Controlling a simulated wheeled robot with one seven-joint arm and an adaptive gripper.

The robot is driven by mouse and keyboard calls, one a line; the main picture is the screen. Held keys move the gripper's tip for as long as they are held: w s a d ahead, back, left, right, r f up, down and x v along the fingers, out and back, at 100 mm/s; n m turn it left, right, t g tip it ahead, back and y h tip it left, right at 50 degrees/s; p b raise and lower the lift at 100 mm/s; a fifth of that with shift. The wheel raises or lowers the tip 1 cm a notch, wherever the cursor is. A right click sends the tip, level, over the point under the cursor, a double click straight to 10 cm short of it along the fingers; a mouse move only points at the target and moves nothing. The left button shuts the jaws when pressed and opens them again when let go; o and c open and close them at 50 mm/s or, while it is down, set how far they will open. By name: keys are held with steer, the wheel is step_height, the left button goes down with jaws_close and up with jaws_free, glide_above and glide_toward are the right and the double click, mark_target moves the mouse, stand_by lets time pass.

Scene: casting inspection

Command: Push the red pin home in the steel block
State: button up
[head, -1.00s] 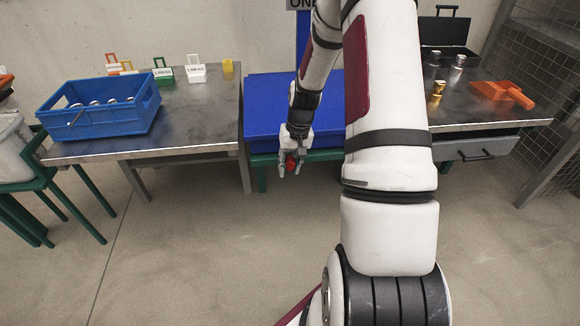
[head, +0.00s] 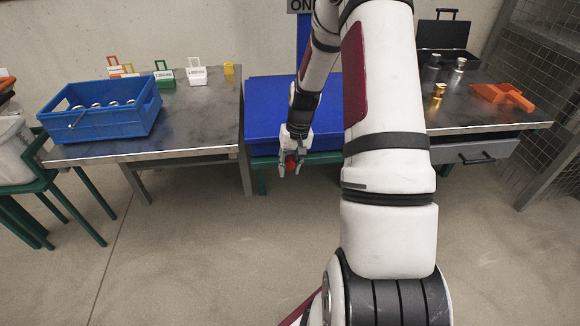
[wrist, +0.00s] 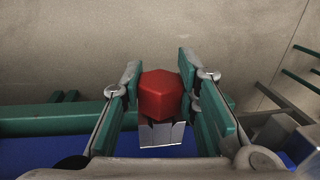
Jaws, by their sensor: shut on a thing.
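My gripper (head: 291,166) hangs at the front edge of the blue-topped bench in the head view. In the wrist view, its green-padded fingers (wrist: 160,100) are shut on the red pin (wrist: 162,92), whose faceted red head shows between them. The red also shows between the fingertips in the head view (head: 290,161). A grey faceted piece (wrist: 160,134) sits just below the red head in the wrist view. I cannot tell whether it is the steel block or another part. No separate steel block is clearly visible.
A blue surface (head: 270,100) lies behind my gripper. A left table holds a blue crate (head: 105,125) and small coloured tags. A right table holds metal cylinders (head: 459,65), an orange scoop-like tray (head: 505,96) and a black case (head: 447,58). The floor in front is clear.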

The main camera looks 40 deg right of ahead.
steer(key=o, duration=1.2)
steer(key=shift+w+d, duration=0.1)
steer(key=r, duration=0.4)
steer(key=d+r, duration=0.1)
steer(key=r, duration=0.3)
steer(key=s+r, duration=0.1)
steer(key=r, duration=0.3)
steer(key=shift+d, duration=0.2)
